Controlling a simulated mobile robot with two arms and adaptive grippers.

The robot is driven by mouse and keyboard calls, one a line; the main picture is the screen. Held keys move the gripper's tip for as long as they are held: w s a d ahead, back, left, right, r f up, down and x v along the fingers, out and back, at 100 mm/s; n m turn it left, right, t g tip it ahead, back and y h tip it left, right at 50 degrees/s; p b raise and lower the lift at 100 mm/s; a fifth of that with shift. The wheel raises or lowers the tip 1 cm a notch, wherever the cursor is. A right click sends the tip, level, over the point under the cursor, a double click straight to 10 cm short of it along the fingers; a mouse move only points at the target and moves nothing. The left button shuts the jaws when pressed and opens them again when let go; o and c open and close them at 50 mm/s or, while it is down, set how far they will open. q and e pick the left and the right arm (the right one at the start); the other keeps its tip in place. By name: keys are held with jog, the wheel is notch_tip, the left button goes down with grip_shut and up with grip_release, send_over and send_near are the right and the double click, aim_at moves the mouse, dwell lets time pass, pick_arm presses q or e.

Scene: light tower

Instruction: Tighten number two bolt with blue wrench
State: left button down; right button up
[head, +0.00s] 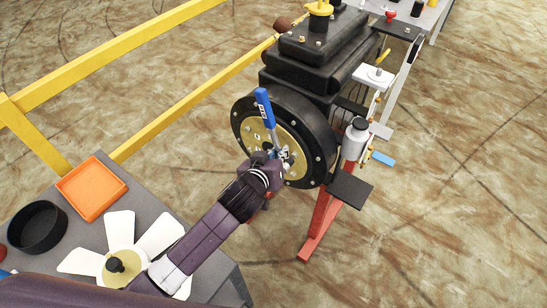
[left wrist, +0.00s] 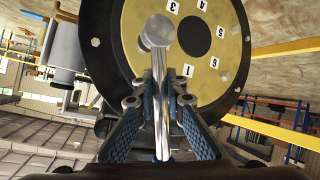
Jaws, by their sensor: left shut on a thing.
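The blue wrench has a blue handle (head: 265,108) that slants up in front of the round brass plate (head: 252,135) in the head view. My left gripper (head: 272,166) is at its metal lower part. In the left wrist view, the left gripper (left wrist: 162,98) is shut on a silver shaft (left wrist: 159,75) with a rounded metal end (left wrist: 158,30) in front of the brass plate (left wrist: 225,45). Labels 1, 3, 4, 5 and 6 show on the plate. Label 2 and its bolt are not visible; whether the wrench sits on a bolt I cannot tell. My right gripper is out of view.
The plate sits in a black round housing (head: 320,140) of a dark machine. A silver canister (head: 355,138) and a dark flat plate (head: 349,190) stand at its right. Yellow rails (head: 120,50) run at the left. A grey table (head: 218,277) holds a white fan (head: 120,230), orange tray (head: 65,187) and black ring (head: 37,246).

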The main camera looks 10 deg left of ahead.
pick_arm(q)
jog(key=shift+w+r+p, duration=0.15)
jog(key=shift+r+p, duration=0.05)
jog(key=shift+p, duration=0.15)
dwell(0.7)
jog(key=shift+d+p, duration=0.1)
jog(key=shift+p, duration=0.4)
dwell(0.5)
jog(key=shift+w+d, duration=0.5)
jog(key=shift+w, duration=0.4)
dwell(0.5)
jog(key=c, duration=2.5)
grip_release()
grip_shut()
